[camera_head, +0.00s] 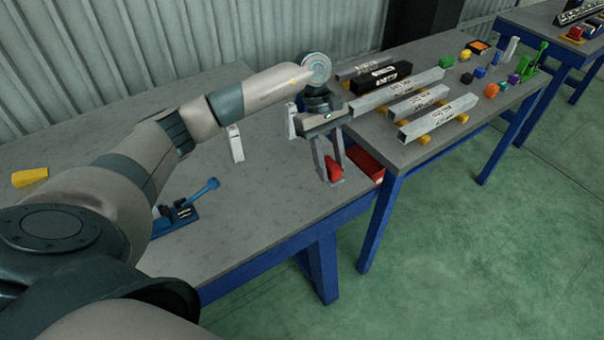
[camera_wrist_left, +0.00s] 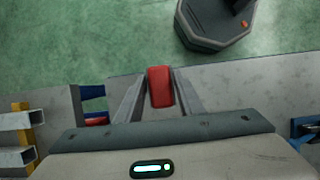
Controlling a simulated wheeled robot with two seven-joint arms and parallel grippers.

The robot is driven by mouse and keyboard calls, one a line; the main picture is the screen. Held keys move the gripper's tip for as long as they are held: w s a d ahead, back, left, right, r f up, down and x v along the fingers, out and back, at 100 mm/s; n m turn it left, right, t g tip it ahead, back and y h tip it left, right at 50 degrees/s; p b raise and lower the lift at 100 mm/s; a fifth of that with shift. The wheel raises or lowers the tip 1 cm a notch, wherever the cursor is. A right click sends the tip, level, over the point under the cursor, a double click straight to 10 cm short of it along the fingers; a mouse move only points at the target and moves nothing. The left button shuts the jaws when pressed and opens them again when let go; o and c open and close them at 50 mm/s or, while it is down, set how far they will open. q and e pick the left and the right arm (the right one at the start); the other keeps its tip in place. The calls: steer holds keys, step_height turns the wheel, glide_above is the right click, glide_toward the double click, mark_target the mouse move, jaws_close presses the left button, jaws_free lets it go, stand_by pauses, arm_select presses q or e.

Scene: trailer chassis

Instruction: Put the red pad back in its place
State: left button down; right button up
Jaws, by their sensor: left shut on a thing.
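My left gripper (camera_head: 331,168) is shut on the red pad (camera_head: 334,170), which sits between its two fingers. The gripper is near the right end of the near table, and I cannot tell the exact gap to the tabletop. In the left wrist view the red pad (camera_wrist_left: 160,87) shows between the fingertips, near the table's edge. A red tray (camera_head: 366,167) is just to the right of the gripper at the table's right end, partly hidden by it. The right gripper is in neither view.
The grey near table (camera_head: 245,205) holds a yellow block (camera_head: 29,177), a blue clamp (camera_head: 187,207) and a white upright piece (camera_head: 236,144). The table to the right (camera_head: 400,155) carries several metal beams (camera_head: 437,117) and small coloured parts. Green floor (camera_head: 480,250) lies in front.

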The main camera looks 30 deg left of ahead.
arm_select(q)
steer(key=a+f+p, duration=0.1)
steer(key=a, duration=0.1)
steer(key=a+f+p, duration=0.1)
steer(key=a+f, duration=0.1)
steer(key=a, duration=0.1)
steer(key=a+f+p, duration=0.1)
steer(key=a, duration=0.2)
steer(key=shift+s+a+f, duration=0.1)
steer(key=shift+f, duration=0.25)
steer(key=shift+a+f, duration=0.15)
steer(key=shift+s+f+p, duration=0.1)
steer(key=shift+f+p, duration=0.45)
steer(key=shift+f, duration=0.1)
step_height(320, 180, down, 2)
steer(key=shift+p, duration=0.55)
steer(key=shift+f, duration=0.35)
steer(key=shift+f, duration=0.1)
